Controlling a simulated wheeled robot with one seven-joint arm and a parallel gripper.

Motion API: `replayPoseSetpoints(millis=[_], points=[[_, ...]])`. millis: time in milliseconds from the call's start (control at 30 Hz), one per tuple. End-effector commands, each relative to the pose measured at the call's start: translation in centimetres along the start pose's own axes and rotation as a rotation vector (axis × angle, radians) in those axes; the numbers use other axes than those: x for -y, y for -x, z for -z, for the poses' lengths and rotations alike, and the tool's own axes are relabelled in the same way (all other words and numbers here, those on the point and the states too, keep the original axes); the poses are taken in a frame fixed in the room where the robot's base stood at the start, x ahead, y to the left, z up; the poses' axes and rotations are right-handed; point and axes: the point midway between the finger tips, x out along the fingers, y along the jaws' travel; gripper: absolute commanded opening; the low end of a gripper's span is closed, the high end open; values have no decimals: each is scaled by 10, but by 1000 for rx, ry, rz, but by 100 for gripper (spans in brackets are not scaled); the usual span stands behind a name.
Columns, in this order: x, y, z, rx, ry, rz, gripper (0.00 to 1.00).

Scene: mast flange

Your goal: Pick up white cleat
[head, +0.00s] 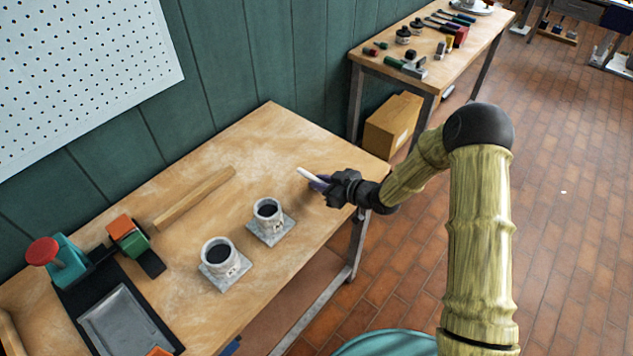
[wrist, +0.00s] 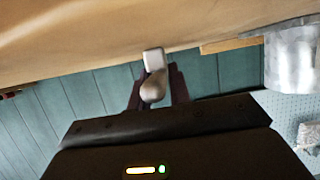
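The white cleat (head: 309,175) is a small pale elongated piece at the tip of my gripper (head: 322,184), over the right part of the wooden workbench (head: 285,130). In the wrist view the cleat (wrist: 153,75) shows a squared end and a rounded end. It sits between the two dark fingers of my gripper (wrist: 155,88), which close on it from both sides. It appears held clear of the bench top. The finger contact is partly hidden by the cleat.
Two grey flanged cylinders (head: 267,214) (head: 219,257) stand left of my gripper. A wooden bar (head: 194,198) lies behind them. A black tray (head: 118,318) and a teal clamp-like tool with a red knob (head: 42,251) are at left. A second bench (head: 462,60) holds tools.

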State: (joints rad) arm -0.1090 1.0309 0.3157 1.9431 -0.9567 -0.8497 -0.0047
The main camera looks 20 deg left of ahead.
Motion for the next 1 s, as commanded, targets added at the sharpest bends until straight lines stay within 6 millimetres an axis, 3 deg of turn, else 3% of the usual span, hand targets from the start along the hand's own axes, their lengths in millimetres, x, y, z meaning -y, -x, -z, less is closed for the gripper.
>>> replayPoseSetpoints(millis=[467,1000], points=[[-1,3,8,-1,2,-1,0],[-1,36,86,-2,2,-1,0]])
